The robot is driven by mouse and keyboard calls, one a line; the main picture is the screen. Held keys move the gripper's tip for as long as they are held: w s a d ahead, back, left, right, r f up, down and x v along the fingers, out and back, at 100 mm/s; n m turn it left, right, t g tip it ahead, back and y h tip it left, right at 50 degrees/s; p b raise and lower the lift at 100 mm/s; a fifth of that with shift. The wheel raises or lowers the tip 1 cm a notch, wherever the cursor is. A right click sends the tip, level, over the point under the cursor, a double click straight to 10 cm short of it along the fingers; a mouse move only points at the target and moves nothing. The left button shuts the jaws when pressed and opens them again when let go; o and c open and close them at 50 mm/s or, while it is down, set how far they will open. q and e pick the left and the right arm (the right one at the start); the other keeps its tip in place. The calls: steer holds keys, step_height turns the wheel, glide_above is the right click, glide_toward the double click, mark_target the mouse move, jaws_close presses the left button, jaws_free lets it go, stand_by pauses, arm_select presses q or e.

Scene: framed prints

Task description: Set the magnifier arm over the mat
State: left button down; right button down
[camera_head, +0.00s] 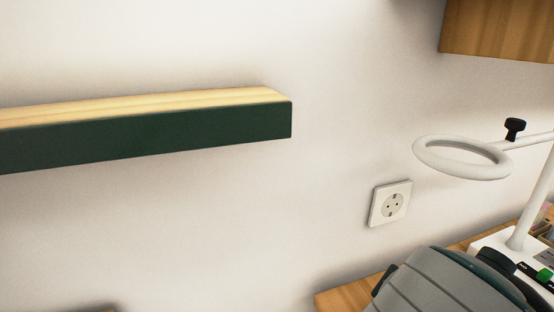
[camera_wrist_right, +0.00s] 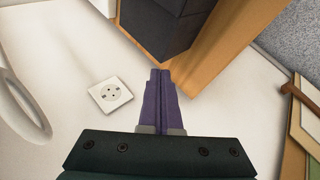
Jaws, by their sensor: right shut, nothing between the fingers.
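The magnifier arm shows at the right of the head view as a white ring (camera_head: 463,172) on a thin rod with a black knob (camera_head: 515,128). The rod meets a slanting white post (camera_head: 533,205) that rises from a white base (camera_head: 495,241). A piece of the white ring (camera_wrist_right: 42,122) also shows at the left edge of the right wrist view. My right gripper (camera_wrist_right: 160,75) has its purple fingers together, with nothing between them and apart from the ring. I cannot make out the mat in either view. My left gripper is not in view.
A wall socket (camera_head: 391,204) is left of the post. A wooden shelf with a dark green front (camera_head: 150,135) juts out at the left. A wooden cabinet (camera_head: 500,32) hangs top right. In the wrist view, dark boxes (camera_wrist_right: 155,30) and a wooden panel (camera_wrist_right: 215,45) lie beyond the fingertips.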

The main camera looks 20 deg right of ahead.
steer(key=w+r+n+t+h, duration=0.1)
steer(key=w+r+h, duration=0.3)
steer(key=r, duration=0.2)
steer(key=w+r+n+t+h, duration=0.1)
steer(key=w+r+t+h, duration=0.1)
steer(key=w+r+h, duration=0.2)
step_height(320, 180, up, 4)
steer(key=shift+w+a+f+h+b, duration=0.2)
steer(key=shift+w+a+h+b, duration=0.2)
steer(key=shift+w, duration=0.35)
steer(key=p+x, duration=0.1)
steer(key=x, duration=0.9)
steer(key=shift+a+t, duration=0.15)
steer(key=shift+t, duration=0.15)
